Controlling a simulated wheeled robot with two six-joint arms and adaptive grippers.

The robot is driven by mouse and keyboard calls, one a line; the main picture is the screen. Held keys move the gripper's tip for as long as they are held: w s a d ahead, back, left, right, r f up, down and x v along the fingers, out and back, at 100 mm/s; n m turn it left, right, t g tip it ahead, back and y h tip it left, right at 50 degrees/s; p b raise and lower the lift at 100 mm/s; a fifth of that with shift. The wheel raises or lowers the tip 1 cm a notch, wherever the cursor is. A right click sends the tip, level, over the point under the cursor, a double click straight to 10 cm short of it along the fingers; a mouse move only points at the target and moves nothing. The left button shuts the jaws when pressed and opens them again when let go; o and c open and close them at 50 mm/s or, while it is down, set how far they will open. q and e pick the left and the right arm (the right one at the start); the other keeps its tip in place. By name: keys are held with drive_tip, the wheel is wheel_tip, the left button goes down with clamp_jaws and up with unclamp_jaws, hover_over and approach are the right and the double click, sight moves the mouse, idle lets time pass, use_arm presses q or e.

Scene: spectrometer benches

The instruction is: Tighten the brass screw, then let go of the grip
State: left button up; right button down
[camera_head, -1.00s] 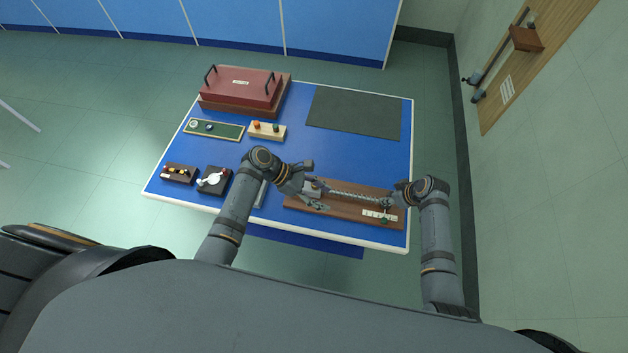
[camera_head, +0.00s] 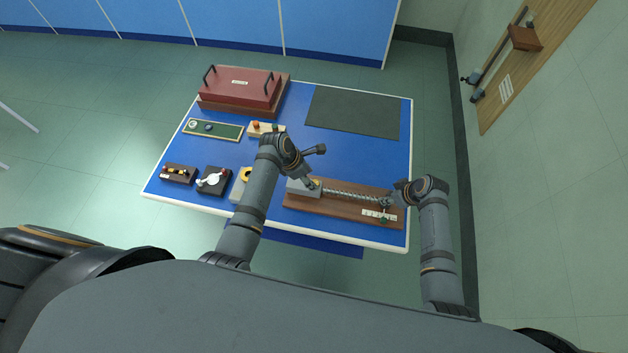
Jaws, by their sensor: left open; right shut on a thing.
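A wooden board (camera_head: 335,209) lies along the table's front right edge and carries a long coiled spring (camera_head: 350,196). At its left end stands a grey block (camera_head: 303,189). A small yellowish part, apparently the brass screw (camera_head: 314,183), shows at this block. My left gripper (camera_head: 318,167) is open above the block, its fingers spread and apart from the screw as far as I can tell. My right gripper (camera_head: 389,203) is shut at the spring's right end, on what seems to be the grip; the grip is mostly hidden by the fingers.
A white scale (camera_head: 373,215) lies at the board's right end. A red case (camera_head: 240,87), a green panel (camera_head: 225,131), a wooden block with knobs (camera_head: 257,128) and small dark boxes (camera_head: 178,175) stand left. A dark mat (camera_head: 353,111) lies bare at the back right.

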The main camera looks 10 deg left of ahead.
sight(314, 181)
use_arm(q)
drive_tip(key=x, duration=0.4)
drive_tip(key=shift+c, duration=0.2)
clamp_jaws()
